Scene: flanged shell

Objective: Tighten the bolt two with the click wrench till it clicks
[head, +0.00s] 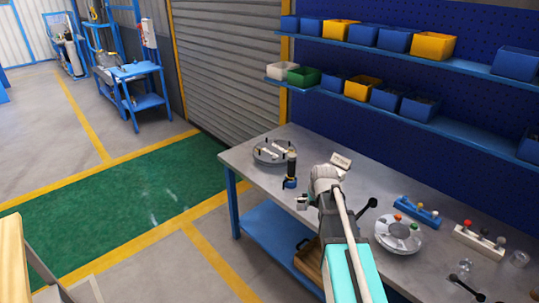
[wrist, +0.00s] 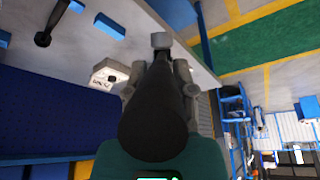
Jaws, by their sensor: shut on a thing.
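My gripper (wrist: 160,62) is shut on a long dark cylinder, which I take to be the click wrench (wrist: 157,115). Its rounded end faces the wrist camera, and a pale block-like end (wrist: 161,40) shows at the far tip. In the head view my arm hides most of the grip; a small grey end (head: 302,203) shows over the bench's front edge. A round grey flanged part (head: 400,235) with coloured bolt heads sits on the bench, right of my arm. Another round part (head: 274,152) with dark pegs lies at the back left. I cannot tell which bolt is two.
Bin shelves (head: 385,47) hang behind. Floor left of the bench is clear.

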